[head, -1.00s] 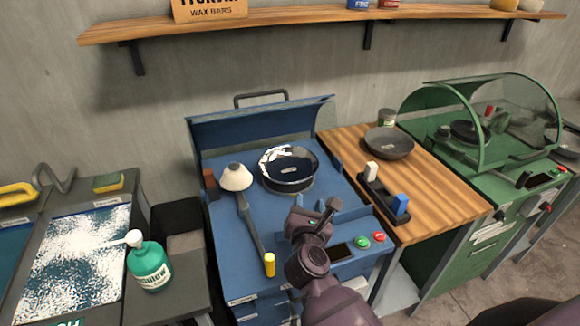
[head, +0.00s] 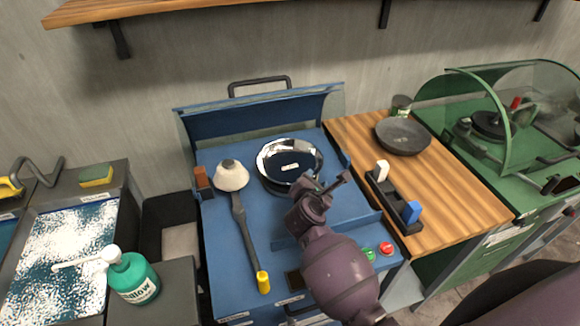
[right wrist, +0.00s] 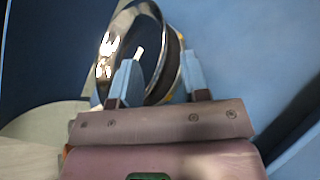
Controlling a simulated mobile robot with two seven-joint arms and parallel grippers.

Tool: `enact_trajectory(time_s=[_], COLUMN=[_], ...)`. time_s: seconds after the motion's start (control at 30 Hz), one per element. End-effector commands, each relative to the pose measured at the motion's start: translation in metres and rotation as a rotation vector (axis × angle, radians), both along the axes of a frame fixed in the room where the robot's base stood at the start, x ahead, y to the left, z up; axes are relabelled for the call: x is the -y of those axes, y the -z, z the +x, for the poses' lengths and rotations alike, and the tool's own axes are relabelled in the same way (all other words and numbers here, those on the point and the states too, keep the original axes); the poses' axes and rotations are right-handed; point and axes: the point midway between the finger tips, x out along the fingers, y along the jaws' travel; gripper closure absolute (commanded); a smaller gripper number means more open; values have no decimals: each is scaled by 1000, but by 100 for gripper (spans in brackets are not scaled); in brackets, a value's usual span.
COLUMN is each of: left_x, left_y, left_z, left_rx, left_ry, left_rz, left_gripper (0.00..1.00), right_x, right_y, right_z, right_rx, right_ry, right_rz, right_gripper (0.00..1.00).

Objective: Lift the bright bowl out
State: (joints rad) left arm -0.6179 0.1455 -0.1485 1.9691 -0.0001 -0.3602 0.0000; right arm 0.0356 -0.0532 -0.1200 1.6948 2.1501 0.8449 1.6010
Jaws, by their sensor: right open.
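The bright bowl (head: 276,151) is a shiny mirror-like bowl, open side up, with a dark inside and a small white label. It sits on the blue machine's deck (head: 222,141). My right gripper (head: 309,180) is at the bowl's near right edge in the head view. In the right wrist view the bowl (right wrist: 111,45) shows its bright rim, and my open right gripper (right wrist: 162,78) has one blue finger over the inside and one outside the wall. Whether the fingers touch it I cannot tell. My left gripper is not in view.
A white-headed tool (head: 232,176) with a yellow-tipped handle lies left of the bowl. A raised blue guard (head: 260,110) stands behind it. A holder with white and blue blocks (head: 393,199) and a dark bowl (head: 403,136) are on the wooden top at right.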

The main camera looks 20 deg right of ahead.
Motion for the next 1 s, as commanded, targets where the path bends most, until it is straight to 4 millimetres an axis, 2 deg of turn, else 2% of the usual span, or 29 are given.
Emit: enact_trajectory(time_s=[0.27, 0.6, 0.93, 1.0], left_x=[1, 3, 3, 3], left_y=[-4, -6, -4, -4], left_z=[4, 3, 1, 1], left_rx=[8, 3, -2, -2], left_ry=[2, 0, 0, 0], left_rz=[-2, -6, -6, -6], left_gripper=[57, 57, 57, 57], right_x=[8, 26, 28, 28], right_y=[5, 19, 21, 21], right_z=[14, 45, 48, 48], right_rx=[1, 0, 1, 1], right_ry=[0, 0, 1, 1], right_rz=[-3, -3, 0, 0], right_gripper=[58, 58, 58, 69])
